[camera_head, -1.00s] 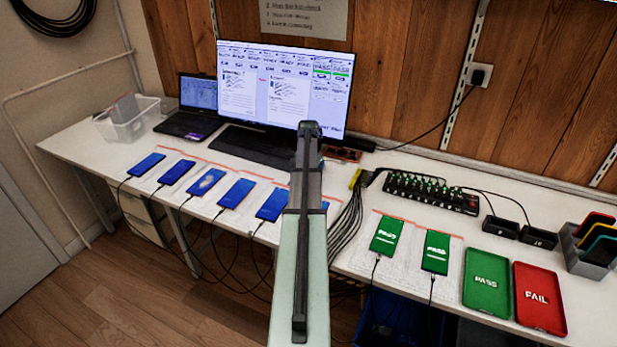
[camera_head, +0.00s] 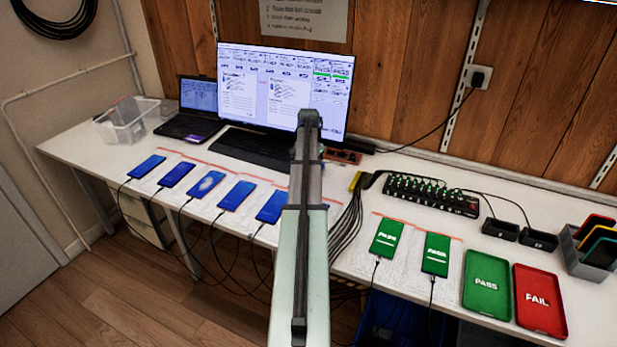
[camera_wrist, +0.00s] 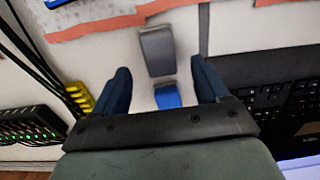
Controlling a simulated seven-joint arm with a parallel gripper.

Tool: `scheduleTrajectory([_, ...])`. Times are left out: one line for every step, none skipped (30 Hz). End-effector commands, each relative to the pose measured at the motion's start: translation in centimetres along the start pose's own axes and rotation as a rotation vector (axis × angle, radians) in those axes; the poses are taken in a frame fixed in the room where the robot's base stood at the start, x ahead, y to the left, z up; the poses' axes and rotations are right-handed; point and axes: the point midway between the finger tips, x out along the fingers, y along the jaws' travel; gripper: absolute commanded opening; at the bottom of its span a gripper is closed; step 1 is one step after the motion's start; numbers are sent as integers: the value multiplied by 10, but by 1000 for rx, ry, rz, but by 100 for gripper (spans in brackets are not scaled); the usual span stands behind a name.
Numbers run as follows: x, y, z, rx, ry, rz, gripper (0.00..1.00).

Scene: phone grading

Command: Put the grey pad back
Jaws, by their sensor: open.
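A grey pad (camera_wrist: 157,50) lies on the white bench in the wrist view, just ahead of and between the fingertips. My gripper (camera_wrist: 160,70) is open, with one dark blue finger on each side and a gap to the pad. A small blue piece (camera_wrist: 167,96) shows between the fingers, closer to the palm, partly hidden by the gripper body; I cannot tell whether it touches the pad. In the head view my arm covers this area, so the pad and the fingers are hidden there.
A keyboard (camera_wrist: 284,100) lies right of my gripper. A yellow cable piece (camera_wrist: 80,97), cables and a lit hub (camera_wrist: 30,124) lie left. Blue-screened phones (camera_head: 237,194) line the bench left of my arm; PASS phones (camera_head: 386,238), green tray (camera_head: 486,300) and red tray (camera_head: 540,315) stand right.

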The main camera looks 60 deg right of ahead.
Motion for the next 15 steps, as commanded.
scheduleTrajectory([-11,0,-1,0,2,-1,74])
scheduleTrajectory([-16,0,-1,0,2,-1,74])
scheduleTrajectory([-24,0,-1,0,2,-1,74])
scheduleTrajectory([-28,0,0,0,1,-1,74])
scheduleTrajectory([-33,0,-1,0,1,-1,74])
scheduleTrajectory([-39,0,-1,0,2,-1,74])
scheduleTrajectory([-44,0,-1,0,2,-1,74])
scheduleTrajectory([-48,0,-1,0,1,-1,74])
scheduleTrajectory([-52,0,-1,0,0,0,74])
scheduleTrajectory([-56,0,-1,0,0,0,74])
scheduleTrajectory([-58,0,-1,0,1,0,74])
scheduleTrajectory([-62,0,-1,0,1,0,74])
scheduleTrajectory([-64,0,-1,0,1,0,74])
scheduleTrajectory([-66,0,0,0,1,0,74])
scheduleTrajectory([-68,0,0,0,0,0,74])
